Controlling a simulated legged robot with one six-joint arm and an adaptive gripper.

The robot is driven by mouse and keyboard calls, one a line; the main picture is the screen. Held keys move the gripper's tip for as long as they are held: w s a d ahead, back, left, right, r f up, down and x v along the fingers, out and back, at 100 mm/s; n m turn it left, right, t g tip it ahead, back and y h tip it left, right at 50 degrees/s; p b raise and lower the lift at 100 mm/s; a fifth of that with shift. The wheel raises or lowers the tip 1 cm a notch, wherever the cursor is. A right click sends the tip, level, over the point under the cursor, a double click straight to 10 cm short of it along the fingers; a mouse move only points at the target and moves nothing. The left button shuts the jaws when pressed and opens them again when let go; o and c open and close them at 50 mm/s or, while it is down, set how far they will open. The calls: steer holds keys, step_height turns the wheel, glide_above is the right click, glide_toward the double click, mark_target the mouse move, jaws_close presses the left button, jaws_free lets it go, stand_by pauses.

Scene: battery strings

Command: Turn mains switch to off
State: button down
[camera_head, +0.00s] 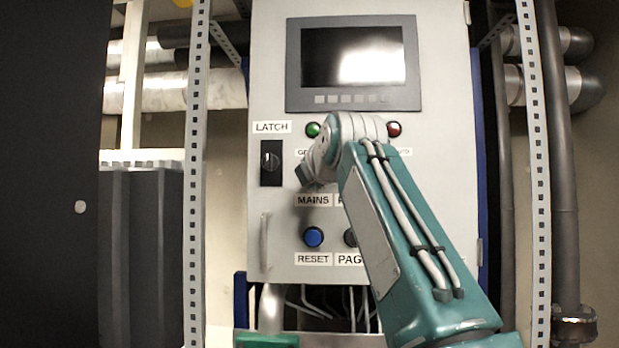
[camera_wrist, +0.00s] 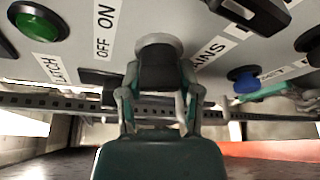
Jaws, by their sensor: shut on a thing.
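The mains switch (camera_wrist: 158,43) shows in the wrist view as a pale round collar with a dark handle on the grey panel. My gripper (camera_wrist: 160,72) is shut on the dark handle, with a finger on each side. The OFF ON label (camera_wrist: 104,28) is left of the switch and the MAINS label (camera_wrist: 212,48) is right of it. In the head view my arm covers the switch, and the MAINS label (camera_head: 313,200) shows below my wrist. I cannot tell which position the handle points to.
The cabinet (camera_head: 265,90) carries a screen (camera_head: 353,57), a green button (camera_head: 313,130), a red button (camera_head: 394,129), a latch handle (camera_head: 270,162) and a blue RESET button (camera_head: 313,237) near my wrist. Perforated uprights (camera_head: 195,180) stand on both sides.

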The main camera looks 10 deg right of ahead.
steer(key=shift+w+f+n, duration=0.2)
steer(key=shift+f+n, duration=0.1)
stand_by(0.4)
steer(key=shift+c, duration=1.4)
jaws_free()
steer(key=shift+a, duration=0.1)
steer(key=shift+s+r, duration=0.1)
steer(key=shift+r, duration=0.1)
steer(key=shift+s+r, duration=0.15)
steer(key=shift+s, duration=0.25)
steer(key=v, duration=1.1)
steer(key=shift+a, duration=0.1)
